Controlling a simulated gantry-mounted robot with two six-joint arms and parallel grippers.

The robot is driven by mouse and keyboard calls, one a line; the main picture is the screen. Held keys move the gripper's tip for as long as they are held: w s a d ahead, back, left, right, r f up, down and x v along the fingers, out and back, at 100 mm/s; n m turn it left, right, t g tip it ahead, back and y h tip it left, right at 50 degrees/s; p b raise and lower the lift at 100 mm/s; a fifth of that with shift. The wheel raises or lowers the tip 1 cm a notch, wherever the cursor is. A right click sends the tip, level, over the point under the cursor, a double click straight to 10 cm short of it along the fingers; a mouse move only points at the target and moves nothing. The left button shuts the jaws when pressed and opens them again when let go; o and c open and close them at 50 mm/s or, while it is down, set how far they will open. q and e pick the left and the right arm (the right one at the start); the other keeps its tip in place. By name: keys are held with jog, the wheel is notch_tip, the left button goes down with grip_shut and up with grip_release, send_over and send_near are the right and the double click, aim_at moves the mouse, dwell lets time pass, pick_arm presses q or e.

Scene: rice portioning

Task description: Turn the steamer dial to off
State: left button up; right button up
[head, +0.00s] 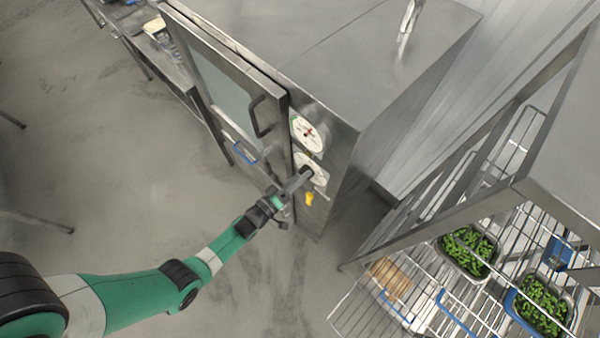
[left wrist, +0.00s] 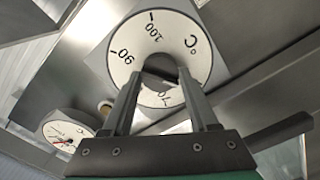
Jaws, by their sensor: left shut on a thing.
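The steamer (head: 335,75) is a steel cabinet with its controls on a narrow front panel. Its lower white dial (head: 318,178) shows large in the left wrist view (left wrist: 198,45), with 70, 90, 100 and °C marked on it. My left gripper (head: 303,175) is at this dial, shut on the dark knob in its middle. In the left wrist view the two fingers (left wrist: 159,78) stand on either side of the knob, which they partly hide. No off mark can be read. My right gripper is not in view.
A round gauge (head: 306,134) with a red needle sits above the dial. The steamer door (head: 222,80) has a dark handle (head: 259,117). A yellow tag (head: 309,198) is below the dial. A wire rack (head: 350,315) with trays of greens (head: 467,250) stands at right.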

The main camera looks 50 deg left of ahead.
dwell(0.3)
pick_arm(q)
jog(key=o, duration=1.4)
jog(key=shift+c, duration=0.2)
jog(key=shift+s, duration=0.15)
jog(key=s+p, duration=0.1)
jog(key=s, duration=1)
jog(key=shift+s+d+p, duration=0.2)
jog(key=shift+d+p, duration=0.15)
jog(key=shift+d, duration=0.1)
